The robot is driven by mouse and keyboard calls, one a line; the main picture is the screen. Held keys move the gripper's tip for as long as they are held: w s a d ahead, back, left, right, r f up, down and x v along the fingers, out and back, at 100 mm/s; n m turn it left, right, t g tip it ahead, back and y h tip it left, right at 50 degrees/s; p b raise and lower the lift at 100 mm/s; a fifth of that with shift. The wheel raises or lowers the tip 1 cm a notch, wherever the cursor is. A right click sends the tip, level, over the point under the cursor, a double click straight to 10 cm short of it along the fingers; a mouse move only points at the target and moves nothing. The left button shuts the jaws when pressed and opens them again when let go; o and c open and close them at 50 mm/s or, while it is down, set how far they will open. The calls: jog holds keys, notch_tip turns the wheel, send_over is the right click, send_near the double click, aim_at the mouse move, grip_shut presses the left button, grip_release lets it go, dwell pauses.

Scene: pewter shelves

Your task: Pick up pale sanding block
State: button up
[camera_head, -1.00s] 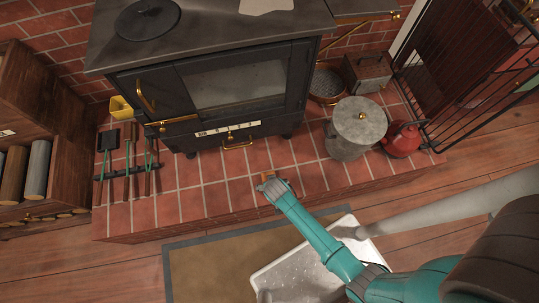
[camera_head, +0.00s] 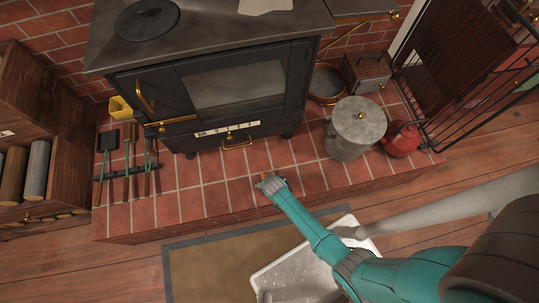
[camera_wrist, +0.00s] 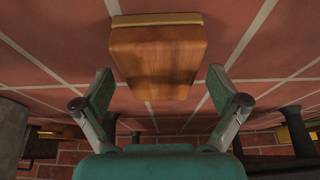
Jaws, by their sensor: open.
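The sanding block shows in the wrist view as an orange-brown wooden block (camera_wrist: 158,58) with a thin tan layer along its far edge. It lies on the red brick tiles of the hearth. My gripper (camera_wrist: 160,101) is open, with one teal finger on each side of the block's near end. I see gaps between the fingers and the block, and nothing is held. In the head view my gripper (camera_head: 269,184) is low over the hearth's front part and mostly hides the block.
The black stove (camera_head: 220,90) stands behind. A grey lidded canister (camera_head: 352,130) and red kettle (camera_head: 402,139) are to the right. Hearth tools (camera_head: 127,160) lie at left. A white tray (camera_head: 262,282) is below my arm. Tiles left of my gripper are clear.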

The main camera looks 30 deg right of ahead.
jog(key=shift+f, duration=0.25)
dwell(0.3)
jog(key=c, duration=1.4)
jog(key=shift+r, duration=0.15)
notch_tip(320, 180, up, 10)
jog(key=shift+r, duration=0.15)
